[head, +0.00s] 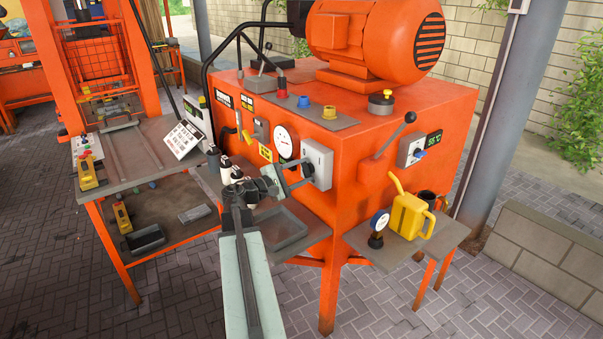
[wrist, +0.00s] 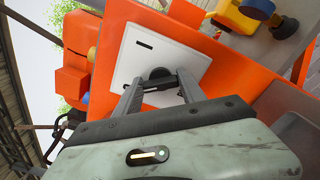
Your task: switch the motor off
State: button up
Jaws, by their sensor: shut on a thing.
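The motor (head: 365,38) is a large orange cylinder on top of the orange machine. A grey switch box (head: 320,158) with a black knob is fixed to the machine's front left face. In the wrist view the box is a pale plate (wrist: 185,52), tilted in the picture, with the round black knob (wrist: 157,73) near its middle. My gripper (head: 302,172) reaches the box from the left. In the wrist view my gripper (wrist: 158,86) has its two fingers on either side of the knob, shut on it. The fingers partly hide the knob.
A round white gauge (head: 282,140) sits just left of the box. A black-knobbed lever (head: 400,130) and a temperature panel (head: 412,150) are on the right face. A yellow can (head: 408,212) stands on a side shelf. A grey tray (head: 285,230) lies below my gripper.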

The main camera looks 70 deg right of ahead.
jog(key=shift+w+d+r, duration=0.1)
jog(key=o, duration=1.4)
jog(key=shift+c, duration=0.2)
jog(key=shift+w+a, duration=0.2)
jog(key=shift+a, duration=0.25)
jog(key=v, duration=0.7)
